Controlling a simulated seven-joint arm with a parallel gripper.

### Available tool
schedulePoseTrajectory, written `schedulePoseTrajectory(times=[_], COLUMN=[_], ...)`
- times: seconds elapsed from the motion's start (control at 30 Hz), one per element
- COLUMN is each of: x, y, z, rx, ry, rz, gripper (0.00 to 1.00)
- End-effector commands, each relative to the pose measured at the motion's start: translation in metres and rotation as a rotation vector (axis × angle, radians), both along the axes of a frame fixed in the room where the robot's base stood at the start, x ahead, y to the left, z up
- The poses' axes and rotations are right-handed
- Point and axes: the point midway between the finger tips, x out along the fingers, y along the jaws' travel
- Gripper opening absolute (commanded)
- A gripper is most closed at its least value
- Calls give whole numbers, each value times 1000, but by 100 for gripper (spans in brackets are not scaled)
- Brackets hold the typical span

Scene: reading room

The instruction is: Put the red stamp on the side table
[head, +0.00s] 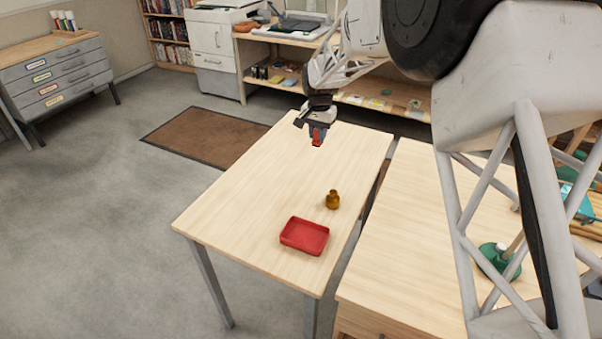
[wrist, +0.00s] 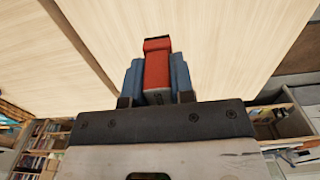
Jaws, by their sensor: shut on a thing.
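The red stamp (head: 317,142) is held in my gripper (head: 318,130), its red end pointing down over the far part of a pale wooden side table (head: 245,185) with grey metal legs. In the wrist view the red stamp (wrist: 157,70) sits between the two blue fingers, which are shut on it. The stamp looks to be above the tabletop with a gap, though the exact height is hard to tell. The fingers hide part of its sides.
A red tray (head: 304,236) and a small brass-coloured vase (head: 333,200) stand on the near part of the side table. A second wooden table (head: 410,240) stands to the right across a narrow gap. The side table's left and middle parts are clear.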

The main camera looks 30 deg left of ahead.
Motion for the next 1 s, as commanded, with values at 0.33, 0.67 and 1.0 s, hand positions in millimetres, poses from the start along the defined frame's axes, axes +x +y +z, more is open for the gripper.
schedulePoseTrajectory(times=[0.33, 0.67, 1.0], x=[0, 0, 0], y=[0, 0, 0], z=[-39, -41, -73], rx=[0, 0, -1], ry=[-1, 0, 2], rz=[-1, -1, -1], gripper=[0, 0, 0])
